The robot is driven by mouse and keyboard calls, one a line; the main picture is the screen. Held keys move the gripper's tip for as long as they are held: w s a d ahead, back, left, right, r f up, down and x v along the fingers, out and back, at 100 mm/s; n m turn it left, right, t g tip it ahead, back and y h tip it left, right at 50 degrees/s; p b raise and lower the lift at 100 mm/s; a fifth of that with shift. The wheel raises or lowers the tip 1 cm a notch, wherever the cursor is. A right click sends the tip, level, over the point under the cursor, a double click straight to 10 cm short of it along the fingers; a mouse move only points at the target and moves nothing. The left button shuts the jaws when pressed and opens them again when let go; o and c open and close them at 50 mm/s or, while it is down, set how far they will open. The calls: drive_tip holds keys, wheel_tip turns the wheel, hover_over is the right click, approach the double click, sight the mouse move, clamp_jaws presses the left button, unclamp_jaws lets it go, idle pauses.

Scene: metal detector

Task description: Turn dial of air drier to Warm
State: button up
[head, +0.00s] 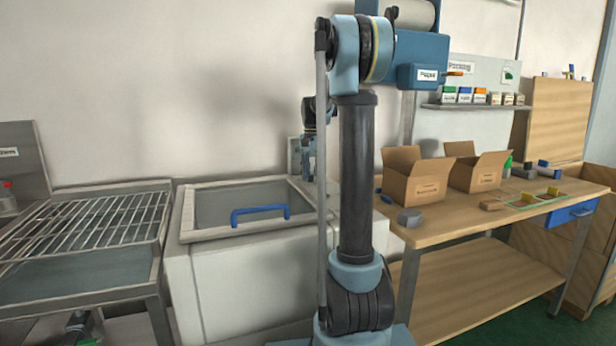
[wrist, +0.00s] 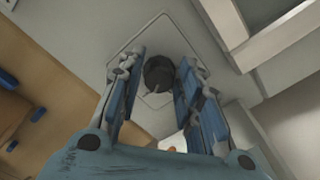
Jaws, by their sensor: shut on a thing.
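The air drier (head: 205,280) is a white box with a framed window on top and a blue handle (head: 262,211). Its dial (wrist: 160,73) is a round dark knob on a pale square panel in the wrist view. A light mark shows near the knob's lower edge; the setting labels cannot be read. My gripper (wrist: 159,84) has its two blue fingers on either side of the dial and is shut on it. In the head view my gripper (head: 308,170) is at the drier's back right corner, and the dial is hidden there.
A wire rack (head: 90,225) stands left of the drier. A wooden table (head: 450,228) on the right bears open cardboard boxes (head: 418,183) and small parts. A shelf (head: 475,107) with small boxes hangs above. The wall is close behind the drier.

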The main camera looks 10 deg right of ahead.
drive_tip(key=shift+d+m, duration=0.2)
drive_tip(key=shift+m, duration=1.3)
drive_tip(key=o, duration=1.1)
drive_tip(key=shift+d, duration=0.1)
drive_tip(key=shift+c, duration=0.2)
drive_tip(key=shift+r, duration=0.15)
wheel_tip(320, 180, up, 12)
drive_tip(key=shift+f, duration=0.2)
drive_tip(key=shift+w, duration=0.1)
